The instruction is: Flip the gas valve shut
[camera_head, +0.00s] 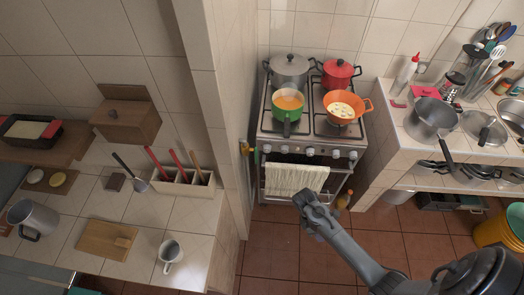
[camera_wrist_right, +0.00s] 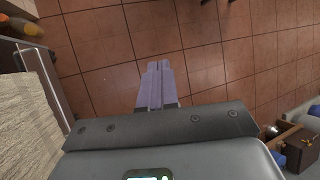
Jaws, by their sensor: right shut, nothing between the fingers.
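A small yellow fitting (camera_head: 245,147), which may be the gas valve, is on the wall edge just left of the stove (camera_head: 310,130). It is too small to tell how its handle is turned. My right gripper (camera_head: 301,199) is in front of the stove, below the towel (camera_head: 296,178) on the oven door, and apart from the fitting. In the right wrist view its fingers (camera_wrist_right: 158,68) are shut together and empty, above the tiled floor. My left gripper is not in view.
Several pots, among them a green one (camera_head: 287,113) and an orange pan (camera_head: 343,108), stand on the stove. A tiled counter with utensils is on each side. The red tiled floor (camera_head: 275,255) in front is clear. An orange and yellow object (camera_head: 343,199) stands low beside the stove's right side.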

